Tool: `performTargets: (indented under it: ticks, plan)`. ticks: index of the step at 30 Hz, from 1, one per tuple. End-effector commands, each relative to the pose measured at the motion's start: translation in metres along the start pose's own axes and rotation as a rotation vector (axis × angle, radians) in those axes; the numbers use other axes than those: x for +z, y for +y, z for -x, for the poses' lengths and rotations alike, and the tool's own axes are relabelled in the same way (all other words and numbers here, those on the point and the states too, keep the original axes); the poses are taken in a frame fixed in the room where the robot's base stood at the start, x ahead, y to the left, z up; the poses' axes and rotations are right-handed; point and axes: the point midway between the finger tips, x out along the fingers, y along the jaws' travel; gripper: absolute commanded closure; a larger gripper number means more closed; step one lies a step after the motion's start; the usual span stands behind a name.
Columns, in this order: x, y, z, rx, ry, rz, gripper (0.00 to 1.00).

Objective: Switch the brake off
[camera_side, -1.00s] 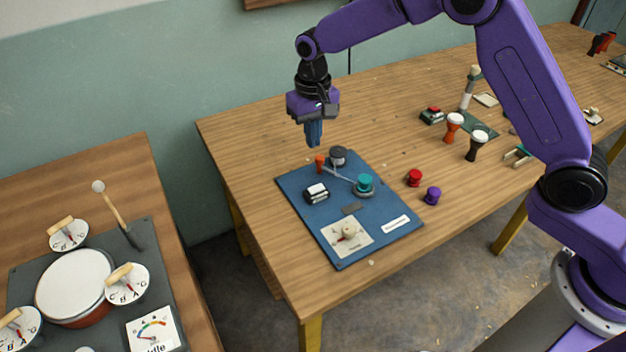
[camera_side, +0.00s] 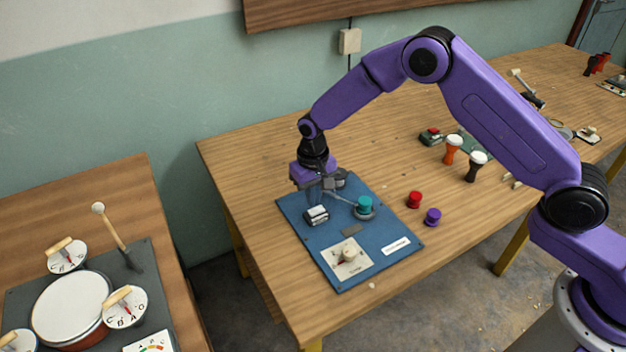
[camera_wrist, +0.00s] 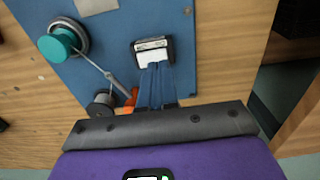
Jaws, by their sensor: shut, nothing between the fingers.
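A blue panel (camera_side: 384,262) lies on the wooden table. A black-and-white rocker switch (camera_side: 316,215) sits near its left edge; I cannot read any brake marking on it. It also shows in the wrist view (camera_wrist: 152,50). My gripper (camera_side: 314,200) is low over the panel at this switch. In the wrist view its blue fingers (camera_wrist: 157,68) are shut and empty, with their tips at the switch's near edge. I cannot tell whether they touch it.
A teal spool (camera_side: 365,205) is joined by a thin rod to a grey spool (camera_wrist: 101,105). An orange part (camera_wrist: 131,97) is close beside my fingers. A dial (camera_side: 347,255) is at the panel's front. Red (camera_side: 414,200) and purple (camera_side: 433,217) knobs stand to the right.

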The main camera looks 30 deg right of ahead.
Motion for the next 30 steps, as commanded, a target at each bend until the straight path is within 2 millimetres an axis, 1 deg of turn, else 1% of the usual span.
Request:
performTargets:
  ticks: [1, 3, 8, 19, 22, 30]
  plan:
    - [0.001, 0.000, -0.007, 0.001, -0.002, 0.000, 1.00]
    - [0.000, 0.000, -0.014, 0.001, -0.002, 0.000, 1.00]
    - [0.000, 0.000, -0.023, 0.001, -0.001, 0.000, 1.00]
    - [0.000, 0.000, -0.025, 0.000, 0.000, 0.001, 1.00]
    - [0.000, -0.003, -0.030, 0.000, -0.001, 0.001, 1.00]
    - [0.000, -0.001, -0.029, 0.001, -0.001, 0.000, 1.00]
